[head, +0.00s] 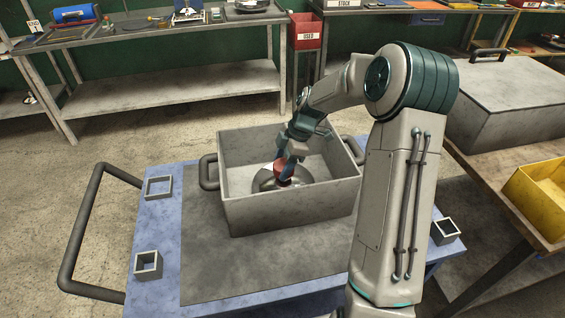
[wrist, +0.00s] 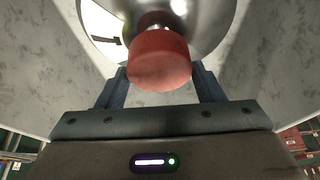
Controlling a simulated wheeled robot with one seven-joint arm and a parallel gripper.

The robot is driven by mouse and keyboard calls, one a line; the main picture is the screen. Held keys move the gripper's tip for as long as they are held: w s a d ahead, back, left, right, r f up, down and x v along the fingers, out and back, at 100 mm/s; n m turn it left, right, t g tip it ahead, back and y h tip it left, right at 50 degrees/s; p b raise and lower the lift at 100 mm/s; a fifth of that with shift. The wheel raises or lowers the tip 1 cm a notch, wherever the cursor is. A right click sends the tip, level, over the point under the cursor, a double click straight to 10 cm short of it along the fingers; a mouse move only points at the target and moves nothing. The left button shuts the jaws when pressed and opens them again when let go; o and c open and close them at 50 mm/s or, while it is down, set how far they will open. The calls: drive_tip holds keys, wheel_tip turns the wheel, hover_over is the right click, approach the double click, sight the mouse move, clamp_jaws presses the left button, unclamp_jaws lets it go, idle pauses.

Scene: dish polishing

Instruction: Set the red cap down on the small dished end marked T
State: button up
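The red cap (head: 284,169) is between my gripper's fingers, low inside a grey open box. In the wrist view the red cap (wrist: 160,62) fills the gap of my gripper (wrist: 160,82), a finger against each side. A shiny domed dished end (head: 263,183) lies on the box floor under the cap. It also shows in the wrist view (wrist: 205,22), with a white label (wrist: 100,25) bearing a black mark, partly cut off. I cannot tell whether cap and knob touch.
The grey box (head: 290,210) has high walls around the gripper and side handles. It stands on a dark mat (head: 210,265) on a blue cart (head: 160,215). Small square holders (head: 148,263) stand near the cart's edges. A yellow bin (head: 540,190) is at right.

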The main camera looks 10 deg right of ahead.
drive_tip(key=o, duration=0.3)
drive_tip(key=b+v, duration=0.1)
drive_tip(key=v, duration=1.3)
drive_tip(key=shift+a, duration=0.1)
drive_tip(key=s+a+m+t+h, duration=0.1)
drive_tip(key=s+a+m+h, duration=0.1)
drive_tip(key=s+m, duration=0.7)
drive_tip(key=s+a+m+t+h, duration=0.2)
drive_tip(key=s+m, duration=0.7)
drive_tip(key=s, duration=0.9)
drive_tip(key=shift+s+a+f+h, duration=0.25)
drive_tip(key=shift+s+a+h, duration=0.05)
drive_tip(key=shift+s+a, duration=0.15)
